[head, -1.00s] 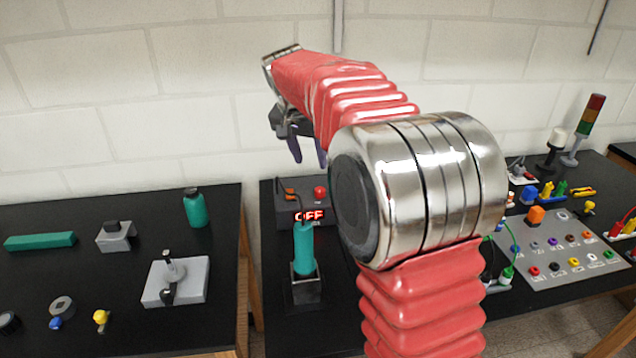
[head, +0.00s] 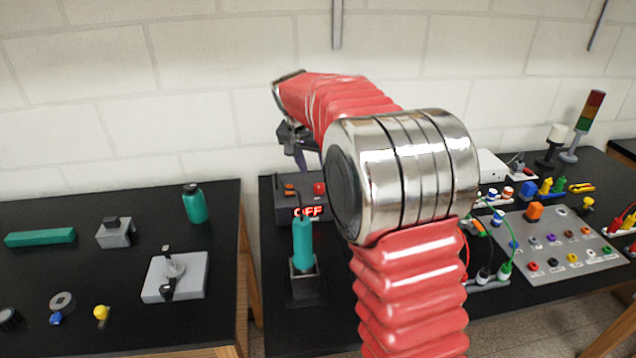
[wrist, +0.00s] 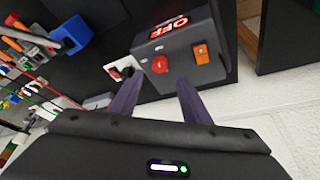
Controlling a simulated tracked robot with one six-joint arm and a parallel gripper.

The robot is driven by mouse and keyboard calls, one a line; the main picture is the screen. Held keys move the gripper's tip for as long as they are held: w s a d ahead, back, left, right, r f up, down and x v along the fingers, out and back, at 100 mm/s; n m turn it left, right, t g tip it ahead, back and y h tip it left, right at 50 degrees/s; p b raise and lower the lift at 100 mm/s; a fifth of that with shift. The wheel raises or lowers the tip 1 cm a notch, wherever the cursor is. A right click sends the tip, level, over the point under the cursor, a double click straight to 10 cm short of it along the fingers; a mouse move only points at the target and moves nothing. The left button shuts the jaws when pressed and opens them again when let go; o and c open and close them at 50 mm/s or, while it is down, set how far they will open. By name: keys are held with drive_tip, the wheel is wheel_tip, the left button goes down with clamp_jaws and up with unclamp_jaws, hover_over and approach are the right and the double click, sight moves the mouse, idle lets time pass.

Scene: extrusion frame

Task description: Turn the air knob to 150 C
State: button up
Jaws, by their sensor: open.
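A dark grey control box (head: 285,213) stands near the back of the right-hand bench, with a lit red display (head: 308,211) reading OFF. A red knob (head: 319,188) and an orange switch (head: 289,190) sit on it. In the wrist view, the red knob (wrist: 160,64) appears between and just beyond my open fingers, beside the orange switch (wrist: 201,53) and the display (wrist: 170,27). My gripper (wrist: 159,76) is empty and seems apart from the knob. In the head view, my gripper (head: 299,158) is above the box, partly hidden by my arm. No temperature scale is readable.
A teal handle (head: 302,243) stands upright in a black holder (head: 304,289) in front of the box. A grey panel (head: 555,262) with coloured sockets lies to the right. A white wall (head: 120,130) is close behind. A gap separates the two benches.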

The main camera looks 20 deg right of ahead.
sight(319, 185)
drive_tip(key=x, duration=0.7)
drive_tip(key=shift+f, duration=0.1)
drive_tip(key=shift+c, duration=0.4)
drive_tip(key=c, duration=1)
drive_tip(key=shift+o, duration=0.2)
